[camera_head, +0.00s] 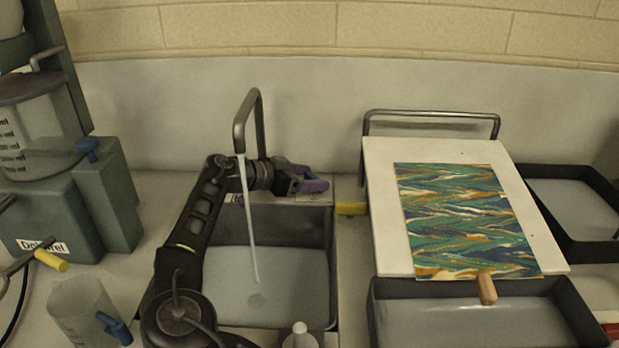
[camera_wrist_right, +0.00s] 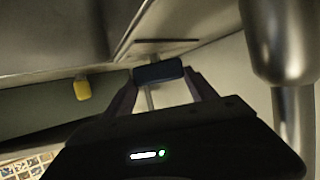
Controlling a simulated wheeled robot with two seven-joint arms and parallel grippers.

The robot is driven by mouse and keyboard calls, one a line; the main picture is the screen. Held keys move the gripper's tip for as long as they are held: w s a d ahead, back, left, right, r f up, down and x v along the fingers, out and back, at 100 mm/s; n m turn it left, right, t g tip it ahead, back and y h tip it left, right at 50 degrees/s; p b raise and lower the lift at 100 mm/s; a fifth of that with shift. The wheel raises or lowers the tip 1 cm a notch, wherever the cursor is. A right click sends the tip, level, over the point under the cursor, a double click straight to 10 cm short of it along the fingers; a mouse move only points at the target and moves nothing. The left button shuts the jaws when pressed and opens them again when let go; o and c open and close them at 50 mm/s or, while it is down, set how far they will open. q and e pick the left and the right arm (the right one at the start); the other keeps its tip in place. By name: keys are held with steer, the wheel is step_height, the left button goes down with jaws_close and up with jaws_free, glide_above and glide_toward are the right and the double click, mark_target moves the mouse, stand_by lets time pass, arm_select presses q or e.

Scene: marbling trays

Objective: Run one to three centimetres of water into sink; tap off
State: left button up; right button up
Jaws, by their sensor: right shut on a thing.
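The sink (camera_head: 320,235) is a dark-walled basin in the counter. The grey metal tap (camera_head: 256,100) arches over it, and a thin stream of water (camera_head: 250,215) runs from its spout into the basin. A round drain shows on the pale bottom; I cannot tell how deep the water is. My right gripper (camera_head: 308,183) is behind the stream at the sink's back edge. In the right wrist view its fingers are shut on a dark blue tap handle (camera_wrist_right: 158,72); the spout (camera_wrist_right: 283,40) and stream (camera_wrist_right: 293,120) are at right. My left gripper is not in view.
A white board (camera_head: 385,200) with a marbled sheet (camera_head: 465,220) leans over a dark tray (camera_head: 375,310) on the right. Another tray (camera_head: 610,245) stands farther right. A green-grey canister (camera_head: 50,215) and a clear jug (camera_head: 80,310) stand left.

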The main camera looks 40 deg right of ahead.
steer(key=c, duration=0.6)
steer(key=shift+c, duration=0.2)
